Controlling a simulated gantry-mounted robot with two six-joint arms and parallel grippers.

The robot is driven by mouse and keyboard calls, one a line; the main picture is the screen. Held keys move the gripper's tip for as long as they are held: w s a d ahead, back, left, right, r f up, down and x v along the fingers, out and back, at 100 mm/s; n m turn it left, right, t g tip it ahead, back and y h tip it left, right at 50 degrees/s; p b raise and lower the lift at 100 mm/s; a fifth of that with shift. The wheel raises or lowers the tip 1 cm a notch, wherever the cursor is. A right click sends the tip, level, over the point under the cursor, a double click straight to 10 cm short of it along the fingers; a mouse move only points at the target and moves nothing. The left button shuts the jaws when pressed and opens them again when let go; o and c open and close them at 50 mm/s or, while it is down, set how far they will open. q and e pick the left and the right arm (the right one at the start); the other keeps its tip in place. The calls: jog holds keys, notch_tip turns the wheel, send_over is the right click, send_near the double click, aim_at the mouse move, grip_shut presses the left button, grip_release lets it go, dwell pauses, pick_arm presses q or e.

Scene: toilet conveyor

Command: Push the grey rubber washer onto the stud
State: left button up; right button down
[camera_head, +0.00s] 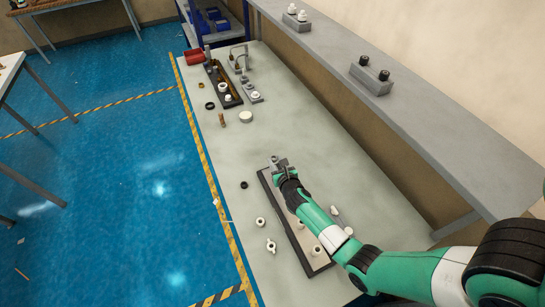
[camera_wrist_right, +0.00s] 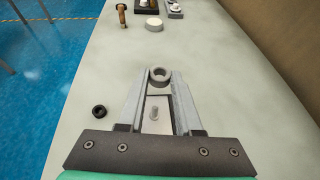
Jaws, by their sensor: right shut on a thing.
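My right gripper (camera_wrist_right: 160,78) is shut on the grey rubber washer (camera_wrist_right: 159,73), a short ring held between the fingertips with its hole showing. In the wrist view the metal stud (camera_wrist_right: 154,113) stands upright from a pale plate, between the fingers and apart from the washer. In the head view the right gripper (camera_head: 277,162) is above the far end of the long dark-edged board (camera_head: 264,184). The arm hides part of the board, and the stud cannot be made out there. My left gripper is not in view.
A black ring (camera_head: 244,185) lies left of the board. Farther back are a white disc (camera_head: 246,117), a brown cylinder (camera_head: 222,119) and a red bin (camera_head: 194,56). The table's middle is clear.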

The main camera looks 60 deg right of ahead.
jog(key=shift+s+f, duration=0.15)
jog(key=shift+s, duration=0.1)
jog(key=shift+w+a, duration=0.2)
jog(key=shift+a, duration=0.1)
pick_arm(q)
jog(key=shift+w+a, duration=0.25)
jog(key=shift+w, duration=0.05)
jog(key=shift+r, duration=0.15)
pick_arm(e)
notch_tip(320, 180, down, 6)
jog(key=b, duration=0.5)
pick_arm(q)
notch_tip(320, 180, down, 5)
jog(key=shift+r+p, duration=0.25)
jog(key=shift+p, duration=0.1)
dwell(0.4)
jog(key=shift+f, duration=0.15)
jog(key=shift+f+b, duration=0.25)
jog(key=shift+b, duration=0.2)
pick_arm(e)
jog(key=shift+f, duration=0.4)
